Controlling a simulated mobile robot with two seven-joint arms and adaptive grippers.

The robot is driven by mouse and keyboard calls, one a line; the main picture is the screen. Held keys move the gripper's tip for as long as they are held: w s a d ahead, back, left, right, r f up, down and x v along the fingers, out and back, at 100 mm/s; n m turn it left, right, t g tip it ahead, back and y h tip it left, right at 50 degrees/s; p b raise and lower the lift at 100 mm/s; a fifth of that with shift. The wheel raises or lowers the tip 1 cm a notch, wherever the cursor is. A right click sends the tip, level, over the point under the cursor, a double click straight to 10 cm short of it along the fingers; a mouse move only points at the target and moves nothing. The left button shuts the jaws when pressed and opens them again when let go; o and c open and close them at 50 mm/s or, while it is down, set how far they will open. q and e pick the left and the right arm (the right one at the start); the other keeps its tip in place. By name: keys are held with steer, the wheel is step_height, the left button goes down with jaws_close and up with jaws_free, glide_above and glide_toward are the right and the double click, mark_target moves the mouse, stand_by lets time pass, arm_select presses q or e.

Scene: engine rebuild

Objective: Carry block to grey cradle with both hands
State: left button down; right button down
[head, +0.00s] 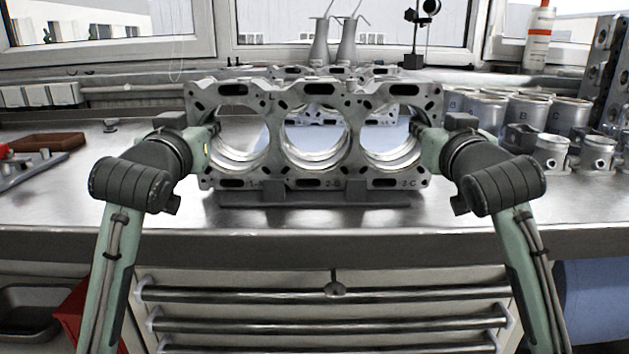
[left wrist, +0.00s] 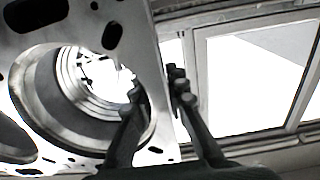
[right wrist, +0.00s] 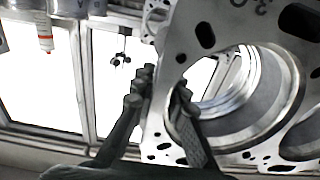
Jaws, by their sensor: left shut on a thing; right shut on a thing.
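The engine block (head: 275,184) is a grey metal casting with three large round bores, its bored face towards me. My left gripper (head: 213,130) is shut on its left end wall and my right gripper (head: 416,132) on its right end wall. The left wrist view shows the left fingers (left wrist: 156,88) on either side of the wall. The right wrist view shows the right fingers (right wrist: 161,88) likewise. A dark grey cradle (head: 370,197) lies on the bench directly below the block, partly hidden by it. I cannot tell whether the block touches it.
Several metal cylinders (head: 487,112) and pistons (head: 551,152) stand on the bench (head: 480,215) at right. Another grey casting (head: 332,72) is behind the block. The bench front edge is close below; its front strip is clear.

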arm_select(q)
steer(key=c, duration=1.6)
jaws_free()
steer(key=shift+a, duration=0.15)
arm_select(e)
steer(key=c, duration=1.6)
jaws_free()
steer(key=shift+d, duration=0.15)
arm_select(q)
steer(key=shift+o, duration=0.3)
arm_select(e)
steer(key=shift+o, duration=0.3)
steer(key=shift+s, duration=0.1)
arm_select(q)
steer(key=s, duration=0.7)
steer(key=shift+s, duration=0.3)
arm_select(e)
steer(key=s, duration=0.7)
steer(key=shift+s, duration=0.2)
